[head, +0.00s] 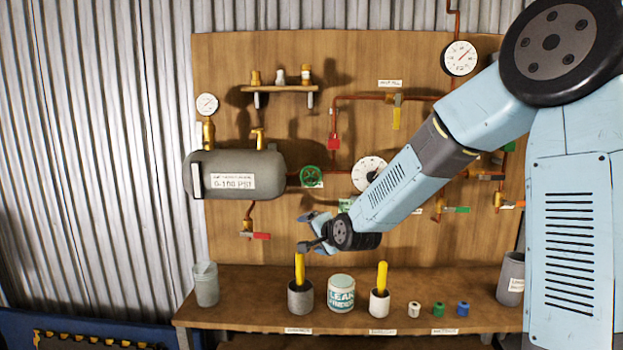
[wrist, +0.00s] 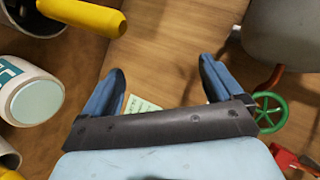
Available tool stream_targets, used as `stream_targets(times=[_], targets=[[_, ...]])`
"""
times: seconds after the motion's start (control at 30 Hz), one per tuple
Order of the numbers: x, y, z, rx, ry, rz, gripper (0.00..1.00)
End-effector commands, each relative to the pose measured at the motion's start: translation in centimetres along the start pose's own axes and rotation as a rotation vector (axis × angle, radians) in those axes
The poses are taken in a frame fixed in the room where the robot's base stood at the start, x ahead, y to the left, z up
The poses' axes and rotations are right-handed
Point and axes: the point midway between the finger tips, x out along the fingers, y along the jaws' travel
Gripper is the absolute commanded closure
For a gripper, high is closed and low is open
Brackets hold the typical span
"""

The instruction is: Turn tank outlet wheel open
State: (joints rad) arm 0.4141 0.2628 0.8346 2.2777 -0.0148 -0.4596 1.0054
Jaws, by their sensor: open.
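The green outlet wheel (head: 312,177) sits on the red pipe just right of the grey tank (head: 215,172), which bears a 0-100 PSI label. In the wrist view the wheel (wrist: 268,112) shows at the right, outside the fingers, and the tank (wrist: 285,35) at the upper right. My gripper (head: 304,232) is below the wheel in the head view, apart from it and above the bench.
On the bench (head: 250,310), cups with yellow sticks (head: 299,270) (head: 382,277) flank a leak tester tub (head: 341,291). A red-handled valve (head: 256,236) hangs below the tank. A small shelf (head: 280,89) is above.

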Motion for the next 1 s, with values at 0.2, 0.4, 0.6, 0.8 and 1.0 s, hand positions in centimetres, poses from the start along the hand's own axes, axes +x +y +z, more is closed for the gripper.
stream_targets(times=[0.2,0.4,0.6,0.8,1.0], targets=[[1.3,2.6,1.4,0.093,-0.101,-0.023,0.07],[1.0,2.5,1.6,0.183,-0.170,-0.093,0.07],[-0.7,0.9,0.1,0.270,-0.207,-0.198,0.07],[-4.0,-1.9,-3.3,0.356,-0.216,-0.346,0.07],[-8.2,-4.7,-7.3,0.410,-0.197,-0.490,0.07]])
